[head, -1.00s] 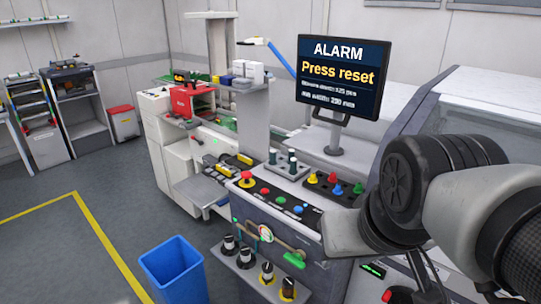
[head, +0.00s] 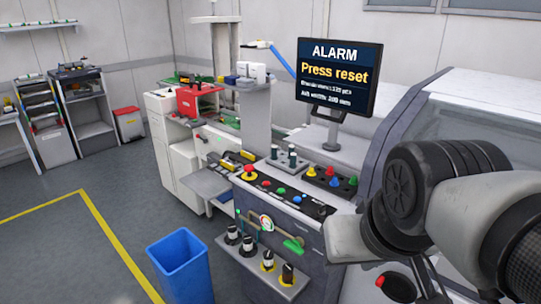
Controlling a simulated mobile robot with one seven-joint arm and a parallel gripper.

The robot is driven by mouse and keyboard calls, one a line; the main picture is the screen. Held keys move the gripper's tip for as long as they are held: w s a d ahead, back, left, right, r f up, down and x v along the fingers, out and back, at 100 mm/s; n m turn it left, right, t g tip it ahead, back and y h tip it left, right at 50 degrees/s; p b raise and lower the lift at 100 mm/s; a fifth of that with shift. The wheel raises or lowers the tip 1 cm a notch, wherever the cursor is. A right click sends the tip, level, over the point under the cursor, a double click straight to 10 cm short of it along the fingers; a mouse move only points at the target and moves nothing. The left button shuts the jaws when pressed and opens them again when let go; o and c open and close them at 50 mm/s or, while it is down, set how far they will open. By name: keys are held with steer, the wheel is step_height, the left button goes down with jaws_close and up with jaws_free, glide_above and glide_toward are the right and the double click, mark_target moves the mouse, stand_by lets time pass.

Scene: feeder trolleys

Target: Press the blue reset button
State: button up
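The blue button (head: 297,199) sits on the sloping dark front panel of the console (head: 258,208). It is in a row with a red button (head: 265,183), a green button (head: 281,190) and a black rotary knob (head: 320,211). The monitor (head: 337,76) above the console reads "ALARM" and "Press reset". My arm fills the right side of the head view, to the right of the panel and apart from the blue button in the picture. My gripper is not visible, so its opening cannot be seen.
A red mushroom button (head: 249,172) stands at the panel's left end. Coloured knobs (head: 335,178) sit behind the panel. A blue bin (head: 181,268) stands on the floor at front left.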

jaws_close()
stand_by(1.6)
